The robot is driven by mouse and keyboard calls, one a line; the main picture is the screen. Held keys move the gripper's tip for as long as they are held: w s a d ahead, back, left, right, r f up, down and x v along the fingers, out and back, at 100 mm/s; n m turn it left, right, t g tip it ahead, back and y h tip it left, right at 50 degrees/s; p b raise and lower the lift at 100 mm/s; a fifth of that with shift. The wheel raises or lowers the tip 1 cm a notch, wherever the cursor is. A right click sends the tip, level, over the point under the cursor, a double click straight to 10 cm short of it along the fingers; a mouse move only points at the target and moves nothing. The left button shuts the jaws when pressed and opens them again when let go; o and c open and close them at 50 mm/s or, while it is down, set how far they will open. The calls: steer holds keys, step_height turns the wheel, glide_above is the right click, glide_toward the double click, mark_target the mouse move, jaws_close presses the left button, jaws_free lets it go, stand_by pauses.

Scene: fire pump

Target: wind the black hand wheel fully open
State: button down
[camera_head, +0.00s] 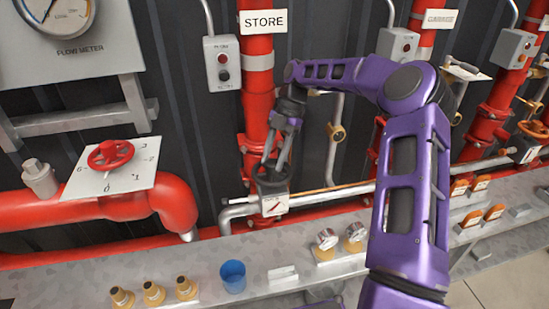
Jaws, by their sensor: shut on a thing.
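The black hand wheel (269,183) sits low on the red pipe under the STORE sign, seen small and partly covered by my gripper. My gripper (272,166) reaches down to it from above, with its fingers at the wheel's upper side and shut on it. The exact hold on the rim is too small to make out. A white plate with a red pointer mark (274,205) is just below the wheel.
A red hand wheel (110,155) on a numbered plate stands at the left. A grey button box (222,63) hangs left of the STORE pipe (257,95). A steel pipe (340,190) runs right of the wheel. The shelf below holds a blue cup (233,276) and several brass fittings (153,293).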

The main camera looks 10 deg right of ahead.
steer(key=n+g+h, duration=0.1)
steer(key=n, duration=0.2)
steer(key=shift+w+a+n+h, duration=0.1)
steer(key=shift+n+h, duration=0.2)
